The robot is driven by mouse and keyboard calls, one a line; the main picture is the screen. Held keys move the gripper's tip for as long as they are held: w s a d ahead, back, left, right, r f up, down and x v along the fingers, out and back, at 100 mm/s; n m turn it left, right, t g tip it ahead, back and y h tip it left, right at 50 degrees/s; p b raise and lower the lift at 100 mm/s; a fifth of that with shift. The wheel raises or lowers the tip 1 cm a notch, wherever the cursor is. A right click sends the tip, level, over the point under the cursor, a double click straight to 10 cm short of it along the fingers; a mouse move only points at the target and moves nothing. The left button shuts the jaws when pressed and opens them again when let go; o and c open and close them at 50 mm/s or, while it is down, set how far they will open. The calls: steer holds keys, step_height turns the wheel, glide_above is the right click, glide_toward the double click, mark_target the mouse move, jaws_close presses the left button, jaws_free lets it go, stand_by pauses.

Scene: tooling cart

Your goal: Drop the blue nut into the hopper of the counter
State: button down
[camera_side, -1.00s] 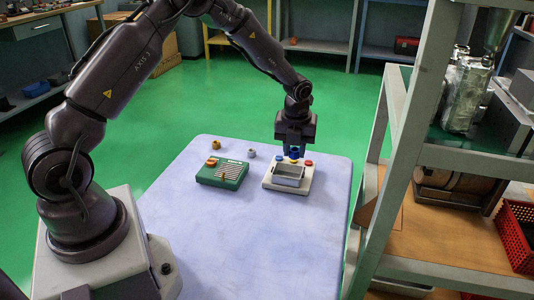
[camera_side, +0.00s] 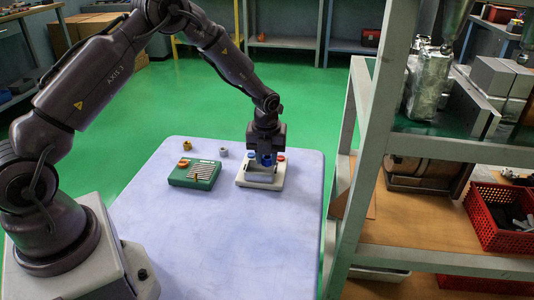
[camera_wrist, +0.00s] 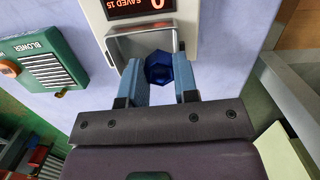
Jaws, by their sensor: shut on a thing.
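The blue nut (camera_wrist: 163,70) is a dark blue hexagon in the wrist view. My gripper (camera_wrist: 160,85) is shut on it, one finger on each side. The counter (camera_side: 244,180) is a pale box on the table in the side view, and it also shows in the wrist view (camera_wrist: 95,17). Its hopper (camera_wrist: 128,44) is a grey metal-walled opening beside the display. The nut overlaps the hopper's near edge in the wrist view; its height above it is hard to tell. In the side view my gripper (camera_side: 266,162) points down over the counter and hides part of the hopper.
A green blower box (camera_side: 193,174) stands left of the counter. A shelf rack (camera_side: 362,150) stands to the right. The table front is clear.

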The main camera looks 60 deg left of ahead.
steer(key=c, duration=0.8)
jaws_free()
steer(key=shift+r, duration=0.1)
steer(key=r, duration=0.8)
steer(key=s+d+r, duration=0.1)
steer(key=r, duration=0.3)
steer(key=shift+d+r, duration=0.1)
steer(key=shift+r, duration=0.3)
